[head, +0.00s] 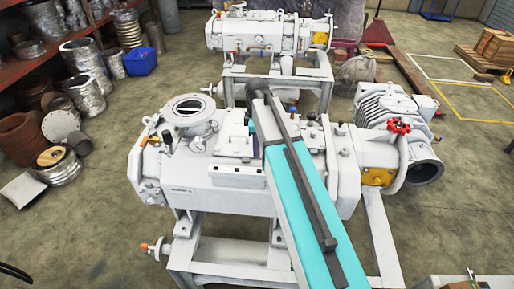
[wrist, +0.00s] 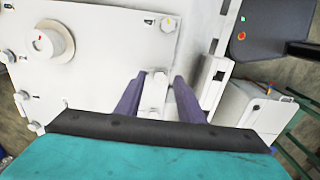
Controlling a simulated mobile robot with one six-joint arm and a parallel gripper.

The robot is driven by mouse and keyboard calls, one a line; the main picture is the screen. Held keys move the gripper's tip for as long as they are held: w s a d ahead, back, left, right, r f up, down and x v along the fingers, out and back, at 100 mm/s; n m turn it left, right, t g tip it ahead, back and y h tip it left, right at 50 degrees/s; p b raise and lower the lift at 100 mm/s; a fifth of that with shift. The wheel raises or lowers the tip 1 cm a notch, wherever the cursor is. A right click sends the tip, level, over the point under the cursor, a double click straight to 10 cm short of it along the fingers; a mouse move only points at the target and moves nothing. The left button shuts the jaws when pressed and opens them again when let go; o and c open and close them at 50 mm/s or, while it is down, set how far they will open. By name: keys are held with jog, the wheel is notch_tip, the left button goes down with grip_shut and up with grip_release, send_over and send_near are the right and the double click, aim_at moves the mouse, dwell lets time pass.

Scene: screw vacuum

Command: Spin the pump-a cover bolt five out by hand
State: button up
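The white pump (head: 235,185) stands on a frame in the middle of the head view, with my arm reaching over it. In the wrist view, my gripper (wrist: 160,76) has two purple fingers pointing at the white cover (wrist: 100,55). A pale bolt (wrist: 157,90) lies between the fingers, and narrow gaps seem to show beside it. Its number is not visible, so I cannot tell that it is bolt five. Another bolt (wrist: 168,24) beyond the fingertips has a mark like a 4 beside it.
A round fitting (wrist: 50,43) stands out from the cover at the left of the wrist view. White boxes (wrist: 255,108) lie to the right of the fingers. In the head view, a second pump (head: 265,33) stands behind, and shelves (head: 35,55) line the left.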

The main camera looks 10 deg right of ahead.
notch_tip(320, 180, up, 13)
jog(key=b, duration=0.3)
dwell(0.5)
jog(key=shift+s, duration=0.1)
dwell(0.4)
